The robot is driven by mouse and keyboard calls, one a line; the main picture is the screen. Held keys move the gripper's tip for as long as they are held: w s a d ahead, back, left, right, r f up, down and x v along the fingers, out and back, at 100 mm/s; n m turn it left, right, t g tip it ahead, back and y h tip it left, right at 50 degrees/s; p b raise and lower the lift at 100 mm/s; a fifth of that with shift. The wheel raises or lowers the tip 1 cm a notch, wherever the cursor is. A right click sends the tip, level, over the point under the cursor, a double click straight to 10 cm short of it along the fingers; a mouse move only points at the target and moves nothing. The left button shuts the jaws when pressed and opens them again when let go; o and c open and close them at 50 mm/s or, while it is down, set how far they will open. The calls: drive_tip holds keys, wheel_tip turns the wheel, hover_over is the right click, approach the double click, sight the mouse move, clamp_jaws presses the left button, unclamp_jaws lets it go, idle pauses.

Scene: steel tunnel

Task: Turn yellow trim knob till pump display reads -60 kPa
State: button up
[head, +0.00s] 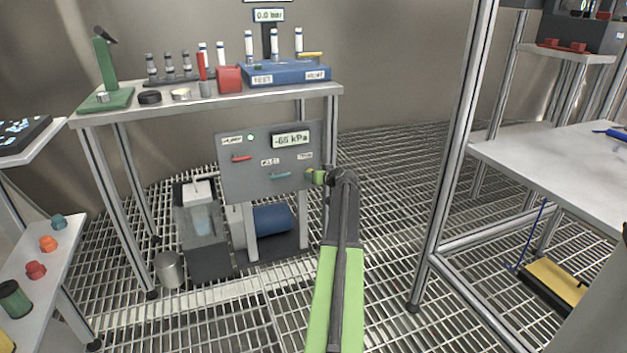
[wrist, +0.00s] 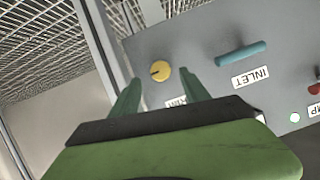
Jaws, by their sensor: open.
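The grey pump panel (head: 230,185) stands under the far bench, and its display (head: 291,140) appears to read -65 kPa. The yellow trim knob (wrist: 160,71) is on the panel, round with a dark pointer mark; in the head view my gripper mostly hides it. My gripper (wrist: 158,84) is open, its two green fingers pointing at the panel, one on each side of the knob in the wrist picture. I cannot tell whether they touch it. In the head view my gripper (head: 319,177) is at the panel's lower right edge.
A teal inlet handle (wrist: 241,54) and a red handle (head: 241,158) are on the same panel. A blue cylinder (head: 273,219) and a metal cup (head: 169,269) are below. A steel rack post (head: 459,150) rises at right. Grated floor is clear between.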

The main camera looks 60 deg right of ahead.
drive_tip(key=b+x, duration=0.1)
drive_tip(key=x, duration=0.2)
drive_tip(key=shift+w+d+f, duration=0.15)
drive_tip(key=shift+w+d, duration=0.05)
drive_tip(key=shift+w, duration=0.15)
drive_tip(key=shift+c, duration=0.4)
